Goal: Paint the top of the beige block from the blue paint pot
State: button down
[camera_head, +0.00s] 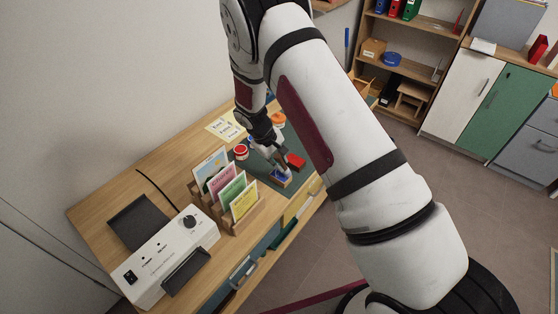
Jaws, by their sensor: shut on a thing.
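The beige block (281,182) lies near the front edge of the dark mat on the desk. Its sides are tan and much of its top looks blue. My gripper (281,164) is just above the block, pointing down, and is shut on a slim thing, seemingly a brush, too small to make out. I cannot tell whether its tip touches the block. A bit of blue beside my wrist may be the blue paint pot (253,142), mostly hidden behind my arm.
A red block (296,161) lies right of my gripper. A red pot (241,152) and an orange pot (278,119) stand behind. A wooden card rack (239,220) with several cards and a white machine (165,255) stand at the front left.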

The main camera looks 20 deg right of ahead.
jog(key=shift+s+d+r, duration=0.1)
jog(key=shift+s+d, duration=0.2)
jog(key=shift+s, duration=0.15)
jog(key=shift+r+p, duration=1.25)
jog(key=shift+r, duration=2.7)
